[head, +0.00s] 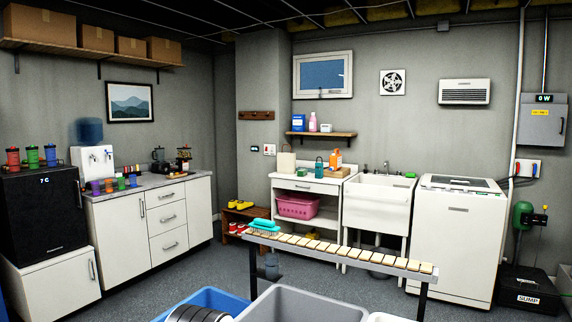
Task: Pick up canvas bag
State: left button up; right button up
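A beige canvas bag (286,163) with a handle stands upright at the left end of a white cabinet top (310,183), against the back wall. It is small and far off in the head view. Neither of my grippers shows in this view.
A grey bin (300,300) and a blue bin (215,298) are close in front. A teal bottle (319,168) and an orange bottle (336,160) stand right of the bag. Floor is clear at left.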

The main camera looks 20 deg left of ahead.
aim_at(286, 162)
jog(key=i+j+u, duration=0.25)
jog(key=j+u, duration=0.2)
jog(key=i+j+u, duration=0.25)
jog(key=u, duration=0.25)
jog(key=i+j+u, duration=0.45)
jog(key=i+u, duration=0.25)
jog(key=u, duration=0.2)
jog(key=i+u, duration=0.7)
jog(key=i, duration=1.75)
jog(key=i+l+z, duration=0.1)
jog(key=i+z, duration=0.7)
jog(key=i+j+z, duration=0.1)
jog(key=i+z, duration=0.3)
jog(key=i+j+z, duration=0.2)
jog(key=z, duration=0.25)
jog(key=i+l+z, duration=0.25)
jog(key=i+z, duration=0.6)
jog(key=i, duration=0.2)
jog(key=i+z, duration=0.4)
jog(key=i, duration=0.15)
